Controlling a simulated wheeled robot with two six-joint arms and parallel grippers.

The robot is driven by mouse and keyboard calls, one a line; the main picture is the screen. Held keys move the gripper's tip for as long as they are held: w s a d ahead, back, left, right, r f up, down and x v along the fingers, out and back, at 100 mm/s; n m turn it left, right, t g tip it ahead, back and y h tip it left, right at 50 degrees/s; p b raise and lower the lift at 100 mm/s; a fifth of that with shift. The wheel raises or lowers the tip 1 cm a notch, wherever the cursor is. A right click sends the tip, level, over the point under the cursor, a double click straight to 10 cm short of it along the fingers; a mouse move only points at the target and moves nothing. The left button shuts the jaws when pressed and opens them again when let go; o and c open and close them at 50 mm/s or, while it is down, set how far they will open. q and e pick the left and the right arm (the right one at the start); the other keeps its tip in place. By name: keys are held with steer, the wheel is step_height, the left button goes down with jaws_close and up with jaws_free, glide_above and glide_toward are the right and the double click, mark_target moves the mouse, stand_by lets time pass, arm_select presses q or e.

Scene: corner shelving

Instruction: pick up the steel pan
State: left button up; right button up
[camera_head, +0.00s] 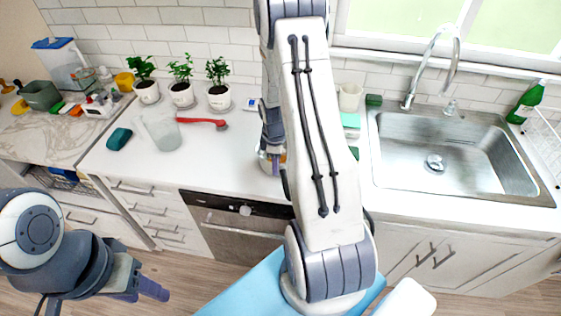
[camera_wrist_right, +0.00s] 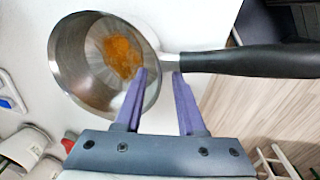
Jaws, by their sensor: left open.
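The steel pan (camera_wrist_right: 75,62) shows in the right wrist view, with a long black handle (camera_wrist_right: 255,62) reaching right and an orange patch (camera_wrist_right: 122,57) inside. In the head view the pan (camera_head: 265,164) is mostly hidden behind my right arm, on the white counter. My right gripper (camera_wrist_right: 161,73) is open, its purple fingers apart at the pan's handle side. One fingertip overlaps the rim and the other is by the handle's root; contact cannot be told. My left gripper (camera_head: 146,290) is open and empty at the lower left, away from the counter.
The sink (camera_head: 450,150) is on the right. White counter left of the arm is partly clear.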

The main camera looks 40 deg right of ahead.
steer(key=shift+w+d+f, duration=0.1)
steer(key=shift+f, duration=1.1)
jaws_close()
steer(key=shift+r, duration=0.1)
stand_by(0.4)
